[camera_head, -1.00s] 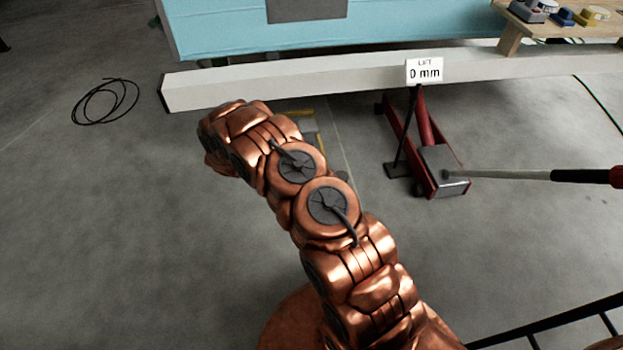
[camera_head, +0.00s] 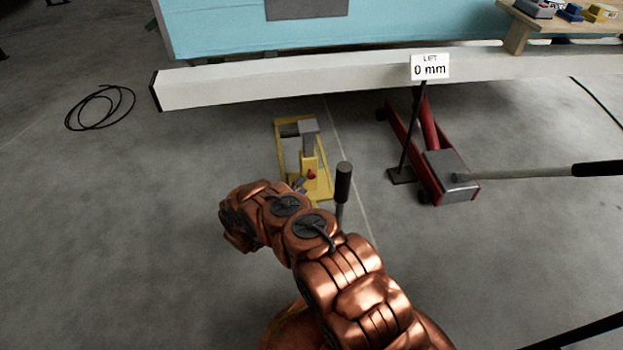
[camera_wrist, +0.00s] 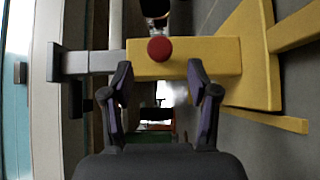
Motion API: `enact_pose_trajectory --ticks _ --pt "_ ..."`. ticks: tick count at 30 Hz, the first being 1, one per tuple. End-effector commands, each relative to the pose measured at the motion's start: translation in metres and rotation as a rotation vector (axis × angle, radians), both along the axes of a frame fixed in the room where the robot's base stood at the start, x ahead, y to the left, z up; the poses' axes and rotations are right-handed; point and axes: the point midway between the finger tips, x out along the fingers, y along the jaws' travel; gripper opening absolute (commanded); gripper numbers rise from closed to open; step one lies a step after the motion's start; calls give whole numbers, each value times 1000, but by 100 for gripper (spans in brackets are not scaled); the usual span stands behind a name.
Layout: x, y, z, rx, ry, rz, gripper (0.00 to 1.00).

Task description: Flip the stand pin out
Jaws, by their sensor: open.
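The yellow jack stand (camera_head: 285,150) stands upright on the floor in the head view, with a grey post and saddle (camera_head: 308,140) at its top. The pin's small red knob (camera_head: 311,174) is on the stand's front, low on the column. In the wrist view the stand (camera_wrist: 215,58) lies sideways across the picture, and the round red knob (camera_wrist: 158,49) shows large on the column. My gripper (camera_wrist: 160,82) is open and empty, its two fingers reaching toward the column with the knob between and beyond their tips. I cannot tell whether they touch it.
A black-gripped lever (camera_head: 343,182) rises beside the stand. A red floor jack (camera_head: 450,175) with a long handle stands right, beside the "LIFT 0 mm" sign (camera_head: 430,67). A pale beam (camera_head: 280,83) runs under the blue camper (camera_head: 220,30). A black cable (camera_head: 100,108) lies left.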

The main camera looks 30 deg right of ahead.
Motion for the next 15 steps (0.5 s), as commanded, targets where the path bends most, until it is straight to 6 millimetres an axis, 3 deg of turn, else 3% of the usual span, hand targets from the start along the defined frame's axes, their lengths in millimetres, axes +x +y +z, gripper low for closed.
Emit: enact_pose_trajectory --ticks 9,15 --pt "16 -43 -2 0 -3 -3 60" --pt "24 -60 -1 -1 -1 -1 60"
